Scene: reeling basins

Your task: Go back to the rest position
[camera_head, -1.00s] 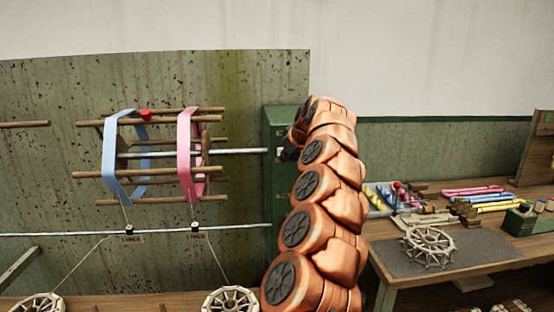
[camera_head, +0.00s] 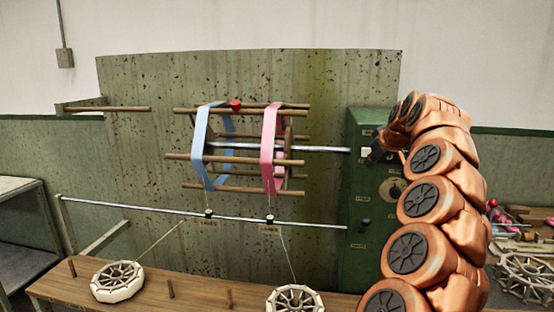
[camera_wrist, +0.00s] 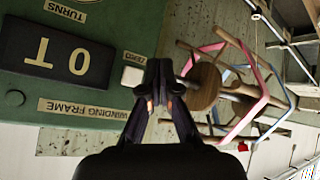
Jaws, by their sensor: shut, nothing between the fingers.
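My gripper (camera_head: 374,154) is in front of the green cabinet (camera_head: 364,215), near its upper part, at the end of my raised copper-coloured arm. In the wrist view my gripper (camera_wrist: 163,75) has its dark fingertips together with nothing between them. The fingertips appear close to a white square button (camera_wrist: 133,77) under a ZERO label; I cannot tell whether they touch it. My arm hides part of the cabinet in the head view.
The winding frame (camera_head: 236,160), with blue and pink loops and a red knob, stands left of the cabinet. Threads run down to two pale wheel-shaped basins (camera_head: 117,281) on the wooden bench (camera_head: 215,294). Another workbench with small items is at the right edge, partly behind my arm.

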